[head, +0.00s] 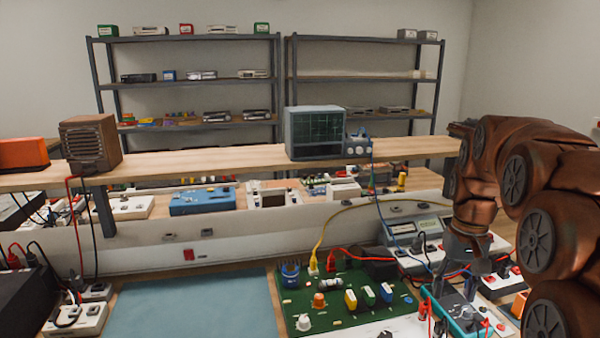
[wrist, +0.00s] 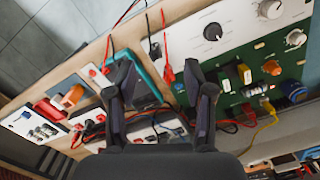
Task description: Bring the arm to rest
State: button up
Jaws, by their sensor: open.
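My copper-coloured arm comes in from the right in the head view, and my gripper (head: 474,262) hangs down at its end, above the right part of the bench. In the wrist view my gripper (wrist: 162,88) shows two dark fingers spread apart, with nothing held between them. Beyond the fingers lie a teal-framed meter (wrist: 138,82) and several red and black leads. In the head view the teal meter (head: 450,315) is just below the gripper. How high the fingers are above it is hard to tell.
A green circuit board (head: 345,295) with knobs and coloured parts lies left of the gripper. A blue mat (head: 195,305) is clear. An oscilloscope (head: 316,133) stands on the raised wooden shelf (head: 230,158). Power strips and loose cables crowd the right side. Metal racks (head: 190,80) stand behind.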

jog(key=s+a+f+p, duration=0.1)
jog(key=s+a, duration=0.3)
jog(key=s, duration=0.5)
jog(key=s+a+f+n+p, duration=0.1)
jog(key=s+a, duration=0.3)
jog(key=s, duration=0.6)
jog(key=s+a+f+n+g+p, duration=0.1)
jog(key=s+a, duration=0.3)
jog(key=s, duration=0.5)
jog(key=shift+s+f+p, duration=0.25)
jog(key=shift+f+p, duration=0.45)
jog(key=shift+p, duration=0.15)
